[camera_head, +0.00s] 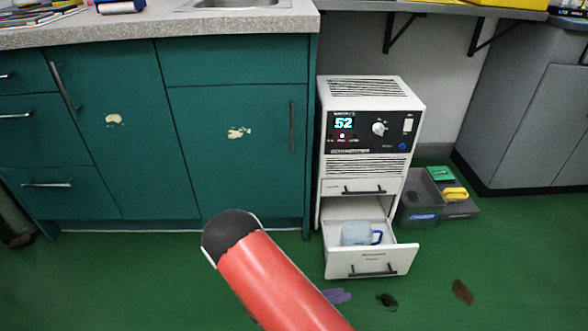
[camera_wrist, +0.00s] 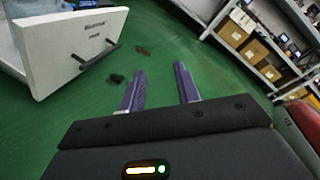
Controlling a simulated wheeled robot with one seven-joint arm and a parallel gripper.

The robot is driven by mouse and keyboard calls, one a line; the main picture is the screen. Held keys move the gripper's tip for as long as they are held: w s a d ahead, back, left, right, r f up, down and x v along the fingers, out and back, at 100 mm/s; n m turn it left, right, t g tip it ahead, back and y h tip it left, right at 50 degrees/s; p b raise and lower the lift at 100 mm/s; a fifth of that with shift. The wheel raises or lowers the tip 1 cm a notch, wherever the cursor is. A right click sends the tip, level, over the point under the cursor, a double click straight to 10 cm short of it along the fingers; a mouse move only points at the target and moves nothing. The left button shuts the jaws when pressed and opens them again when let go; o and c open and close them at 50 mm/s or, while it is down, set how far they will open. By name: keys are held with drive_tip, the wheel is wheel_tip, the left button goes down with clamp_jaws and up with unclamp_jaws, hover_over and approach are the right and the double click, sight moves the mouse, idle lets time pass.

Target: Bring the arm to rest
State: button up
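My gripper (camera_wrist: 161,88) shows in the wrist view with its two purple fingers apart and nothing between them. It points over the green floor, to the right of a white open drawer (camera_wrist: 72,52) with a dark handle. In the head view my red arm link rises from the bottom middle, in front of the teal cabinets. Purple finger parts (camera_head: 338,296) show low beside the arm, in front of the open drawer (camera_head: 370,262); the rest of the gripper is hidden there.
The white machine (camera_head: 372,132) shows "52" on its display. Its lower drawer is pulled out and holds a clear jug with a blue handle (camera_head: 360,233). A grey bin (camera_head: 420,200) stands to the right. Dark and brown patches (camera_head: 462,292) lie on the floor. Teal cabinets (camera_head: 205,130) stand left.

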drive_tip(key=s+d+r+m+y+p, duration=0.1)
drive_tip(key=s+r+m+y, duration=0.3)
drive_tip(key=r+m, duration=0.6)
drive_tip(key=s+d+r+m+t+y+p, duration=0.1)
drive_tip(key=s+r+m+y, duration=0.4)
drive_tip(key=r+m, duration=0.5)
drive_tip(key=s+d+r+m+y+p, duration=0.1)
drive_tip(key=s+r+m+y+p, duration=0.2)
drive_tip(key=r, duration=1.8)
drive_tip(key=s+m+y, duration=0.1)
drive_tip(key=m+y, duration=0.3)
drive_tip(key=m, duration=0.2)
drive_tip(key=shift+s+d+r+m+t+p, duration=0.3)
drive_tip(key=shift+s+d+r+m+p, duration=0.05)
drive_tip(key=shift+d+m, duration=0.05)
